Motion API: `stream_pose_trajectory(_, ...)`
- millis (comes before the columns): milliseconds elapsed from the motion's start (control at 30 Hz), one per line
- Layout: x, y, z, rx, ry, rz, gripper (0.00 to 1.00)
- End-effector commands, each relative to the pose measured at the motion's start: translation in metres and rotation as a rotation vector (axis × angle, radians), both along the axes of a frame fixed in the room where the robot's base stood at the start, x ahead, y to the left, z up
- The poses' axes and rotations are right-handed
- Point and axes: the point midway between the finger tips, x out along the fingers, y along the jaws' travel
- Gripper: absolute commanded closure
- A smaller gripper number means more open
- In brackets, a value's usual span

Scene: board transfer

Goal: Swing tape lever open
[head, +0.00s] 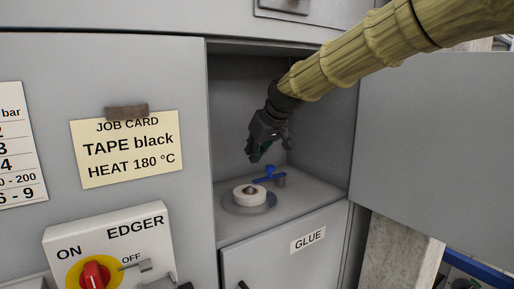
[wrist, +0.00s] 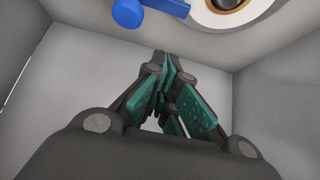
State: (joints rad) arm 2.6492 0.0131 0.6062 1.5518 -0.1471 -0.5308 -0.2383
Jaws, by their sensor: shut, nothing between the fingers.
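The tape lever (head: 269,175) is a blue handle beside a white tape roll (head: 249,195) on a grey round plate, inside an open compartment. A grey post (head: 280,180) stands at the lever. In the wrist view the blue lever (wrist: 150,10) shows at the top edge, with part of the white roll (wrist: 228,10) to its right. My gripper (head: 253,157) is inside the compartment, above and behind the roll, pointing down. Its fingers with green pads (wrist: 172,95) are closed together and empty. It appears apart from the lever.
The compartment walls (head: 236,110) are close around my gripper. An open grey door (head: 430,140) stands at the right. Below is a GLUE panel (head: 290,250). At the left are a job card reading TAPE black (head: 127,150) and an EDGER switch box (head: 115,250) with a red knob.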

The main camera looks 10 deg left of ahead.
Motion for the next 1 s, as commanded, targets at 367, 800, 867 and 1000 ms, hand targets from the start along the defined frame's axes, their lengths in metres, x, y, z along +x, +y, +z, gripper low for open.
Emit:
stream_pose_trajectory(367,0.026,0.026,-0.043,0.0,0.003,0.002,1.0)
stream_pose_trajectory(800,0.008,0.008,-0.051,0.001,0.003,0.001,1.0)
stream_pose_trajectory(867,0.005,0.005,-0.051,0.0,0.003,0.002,1.0)
stream_pose_trajectory(1000,0.003,0.002,-0.052,0.002,0.002,0.002,1.0)
